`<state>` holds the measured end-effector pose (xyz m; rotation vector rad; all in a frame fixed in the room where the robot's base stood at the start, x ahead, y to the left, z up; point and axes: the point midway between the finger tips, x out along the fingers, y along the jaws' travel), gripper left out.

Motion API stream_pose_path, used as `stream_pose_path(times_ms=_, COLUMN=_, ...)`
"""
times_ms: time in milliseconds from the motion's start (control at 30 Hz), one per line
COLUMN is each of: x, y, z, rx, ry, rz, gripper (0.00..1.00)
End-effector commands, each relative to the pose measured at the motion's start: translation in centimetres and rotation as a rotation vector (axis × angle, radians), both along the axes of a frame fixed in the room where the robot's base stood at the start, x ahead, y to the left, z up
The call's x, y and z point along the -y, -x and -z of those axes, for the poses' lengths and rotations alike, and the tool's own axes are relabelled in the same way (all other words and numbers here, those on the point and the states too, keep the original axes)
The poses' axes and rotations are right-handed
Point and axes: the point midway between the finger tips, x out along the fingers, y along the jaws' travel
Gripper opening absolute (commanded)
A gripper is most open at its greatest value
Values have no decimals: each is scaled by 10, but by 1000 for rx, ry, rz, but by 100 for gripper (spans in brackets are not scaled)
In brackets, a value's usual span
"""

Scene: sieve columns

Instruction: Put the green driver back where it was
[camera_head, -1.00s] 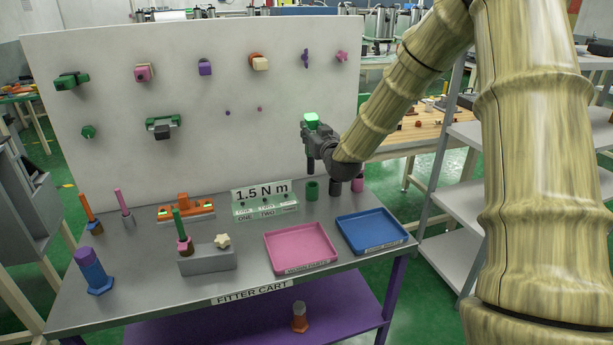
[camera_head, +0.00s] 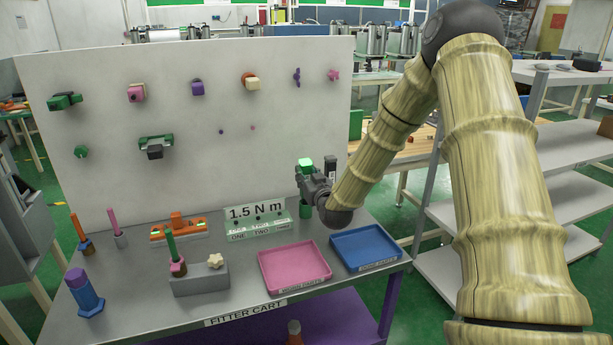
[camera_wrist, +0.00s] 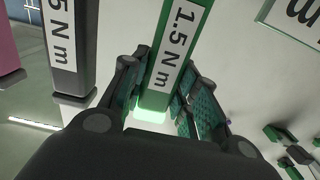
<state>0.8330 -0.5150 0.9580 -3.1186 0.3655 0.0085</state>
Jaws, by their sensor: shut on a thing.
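The green driver (camera_wrist: 172,60), labelled 1.5 N m, is between the fingers of my gripper (camera_wrist: 155,95) in the wrist view. In the head view its bright green cap (camera_head: 305,163) shows above my gripper (camera_head: 308,185), which is shut on it. It looks upright. A green cup-like holder (camera_head: 305,211) stands directly below on the cart. My gripper hides the driver's lower part, so I cannot tell whether its tip is inside the holder. A dark driver (camera_wrist: 68,45) stands beside it; its top (camera_head: 330,168) also shows in the head view.
A pink driver (camera_wrist: 8,50) stands beyond the dark one in the wrist view. The pink tray (camera_head: 294,288) and blue tray (camera_head: 366,266) are in front. The 1.5 N m sign (camera_head: 256,212) is left of the holder. A white pegboard (camera_head: 200,60) rises behind.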

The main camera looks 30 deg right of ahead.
Motion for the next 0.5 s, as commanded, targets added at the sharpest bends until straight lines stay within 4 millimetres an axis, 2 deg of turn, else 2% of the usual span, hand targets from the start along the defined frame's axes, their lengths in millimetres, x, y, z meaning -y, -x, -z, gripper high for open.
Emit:
stream_pose_path(times_ms=267, x=0, y=0, z=2, rx=1, ry=0, rz=0, gripper=0)
stream_pose_path(times_ms=300, x=0, y=0, z=2, rx=0, ry=0, rz=0, gripper=35)
stream_pose_path(times_ms=400, x=0, y=0, z=2, rx=-1, ry=0, rz=0, gripper=51)
stream_pose_path(times_ms=500, x=0, y=0, z=2, rx=-1, ry=0, rz=0, gripper=51)
